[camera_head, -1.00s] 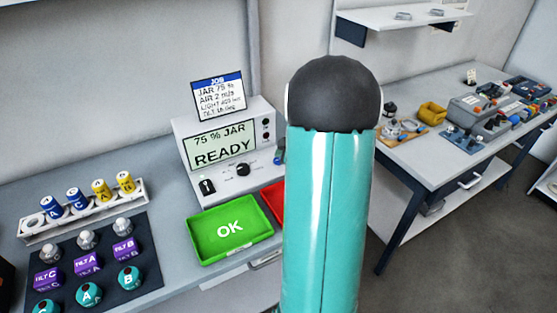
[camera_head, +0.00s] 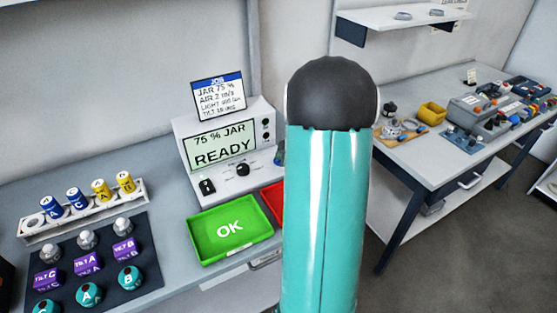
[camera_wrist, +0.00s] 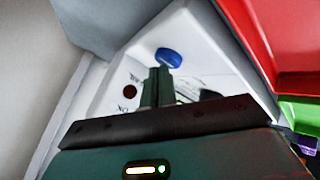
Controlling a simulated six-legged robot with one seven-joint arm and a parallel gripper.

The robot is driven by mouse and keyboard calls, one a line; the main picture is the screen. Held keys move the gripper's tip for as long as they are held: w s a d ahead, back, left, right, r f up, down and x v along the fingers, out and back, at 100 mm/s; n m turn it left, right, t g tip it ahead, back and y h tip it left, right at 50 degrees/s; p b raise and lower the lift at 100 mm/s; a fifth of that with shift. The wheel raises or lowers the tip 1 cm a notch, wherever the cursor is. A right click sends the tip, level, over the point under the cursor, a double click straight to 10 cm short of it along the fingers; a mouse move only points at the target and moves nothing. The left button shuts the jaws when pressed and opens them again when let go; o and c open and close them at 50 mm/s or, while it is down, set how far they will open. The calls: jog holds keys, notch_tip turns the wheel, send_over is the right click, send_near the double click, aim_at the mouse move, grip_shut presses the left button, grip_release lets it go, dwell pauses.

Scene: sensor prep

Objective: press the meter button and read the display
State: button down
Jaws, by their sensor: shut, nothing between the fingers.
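The meter (camera_head: 181,128) is a pale box on the bench, and its display (camera_head: 220,147) reads "75 % JAR" and "READY". In the wrist view its white face (camera_wrist: 115,85) holds a round blue button (camera_wrist: 168,57). My gripper (camera_wrist: 160,72) is shut and empty, with its fingertips right by the blue button; I cannot tell whether they touch it. In the head view my arm hides the gripper and covers the meter's right side; a bit of blue (camera_head: 278,154) shows at the arm's edge.
A job card (camera_head: 218,97) stands atop the meter. A green OK tray (camera_head: 198,243) and a red tray (camera_head: 272,196) lie in front. At left are a rack (camera_head: 35,235) of labelled cans and a dark mat (camera_head: 148,285) with sensors. A second bench (camera_head: 410,158) stands at right.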

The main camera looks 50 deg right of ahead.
jog(key=shift+f, duration=0.2)
jog(key=shift+r, duration=0.1)
dwell(0.4)
jog(key=shift+r, duration=0.8)
jog(key=shift+r, duration=2.5)
